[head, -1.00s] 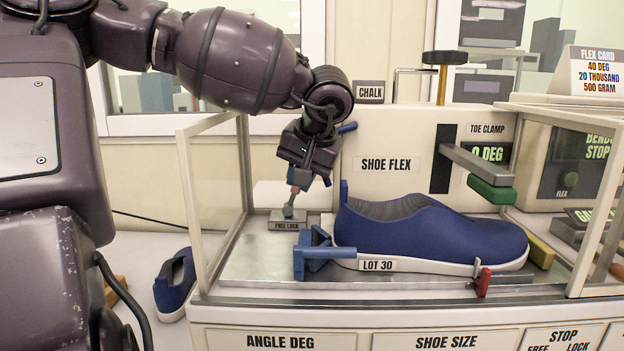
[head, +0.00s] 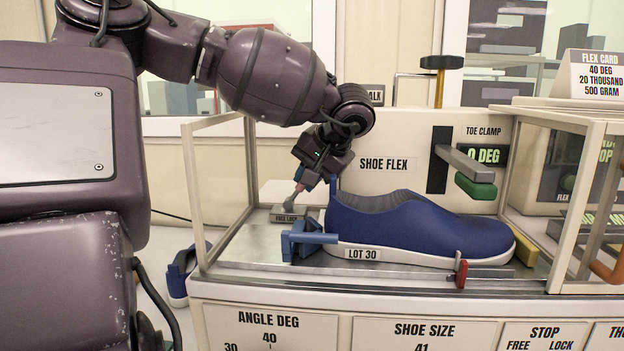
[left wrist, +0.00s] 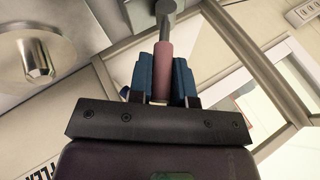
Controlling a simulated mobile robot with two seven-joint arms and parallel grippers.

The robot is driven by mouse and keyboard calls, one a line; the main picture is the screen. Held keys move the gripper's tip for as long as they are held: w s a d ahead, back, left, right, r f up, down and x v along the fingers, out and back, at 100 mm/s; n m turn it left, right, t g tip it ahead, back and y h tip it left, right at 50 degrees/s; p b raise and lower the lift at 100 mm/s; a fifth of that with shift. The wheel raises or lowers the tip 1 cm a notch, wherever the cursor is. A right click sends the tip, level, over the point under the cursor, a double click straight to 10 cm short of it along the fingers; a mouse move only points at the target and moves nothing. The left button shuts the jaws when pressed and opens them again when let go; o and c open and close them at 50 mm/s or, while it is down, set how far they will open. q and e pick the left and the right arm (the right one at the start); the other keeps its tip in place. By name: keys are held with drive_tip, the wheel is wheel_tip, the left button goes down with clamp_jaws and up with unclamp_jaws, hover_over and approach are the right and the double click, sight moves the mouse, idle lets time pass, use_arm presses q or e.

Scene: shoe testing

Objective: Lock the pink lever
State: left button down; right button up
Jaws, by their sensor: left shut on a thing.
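The pink lever (head: 299,188) stands on a small grey block (head: 286,218) labelled FREE LOCK, left of the blue shoe. Its grey stem leans to the right, towards the LOCK side. My left gripper (head: 301,181) is shut on the lever's pink grip. In the left wrist view, the pink grip (left wrist: 162,62) sits between the blue fingers of my left gripper (left wrist: 161,78), and the grey stem runs on beyond them. The fingers hide part of the grip in the head view. My right gripper is not in view.
The blue shoe (head: 410,228), tagged LOT 30, lies on the metal plate just right of the lever. A blue clamp (head: 305,240) stands in front of the block. Clear-sided frames (head: 196,205) flank the plate. A green-tipped toe clamp (head: 475,187) hangs above the shoe.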

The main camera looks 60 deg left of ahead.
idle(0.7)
use_arm(q)
drive_tip(key=c, duration=1.1)
unclamp_jaws()
drive_tip(key=shift+o, duration=0.2)
drive_tip(key=shift+d, duration=0.1)
drive_tip(key=b+v, duration=0.1)
drive_tip(key=v, duration=0.9)
drive_tip(key=shift+d+r, duration=0.2)
drive_tip(key=shift+r, duration=0.05)
drive_tip(key=shift+w, duration=0.15)
